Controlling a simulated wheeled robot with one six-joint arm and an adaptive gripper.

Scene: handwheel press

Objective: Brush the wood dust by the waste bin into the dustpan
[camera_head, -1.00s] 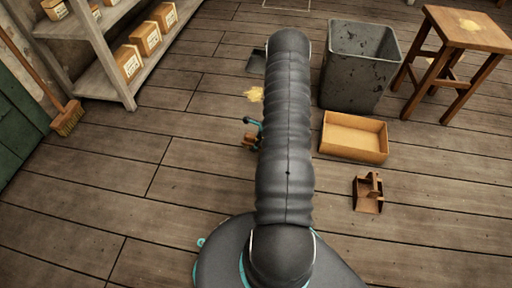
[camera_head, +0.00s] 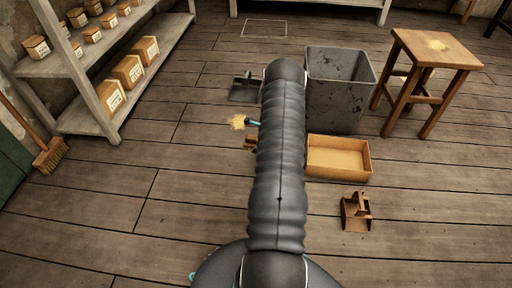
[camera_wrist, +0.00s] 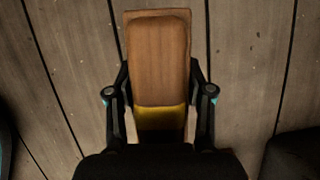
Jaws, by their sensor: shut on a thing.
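My gripper (camera_wrist: 158,88) is shut on a hand brush with a wooden back (camera_wrist: 158,50) and a yellow band, seen between the fingers in the wrist view. In the head view my arm hides most of the gripper (camera_head: 253,124) and brush (camera_head: 249,144); only a teal-marked part and a brown piece show. The pale wood dust (camera_head: 237,121) lies on the floor just left of the gripper. The dark grey dustpan (camera_head: 244,90) lies flat beyond the dust. The grey waste bin (camera_head: 338,92) stands right of my arm.
A shallow wooden tray (camera_head: 338,158) and a small brown wooden object (camera_head: 356,212) lie to the right. Shelves (camera_head: 112,70) and a broom (camera_head: 48,155) are left. The left floor is clear.

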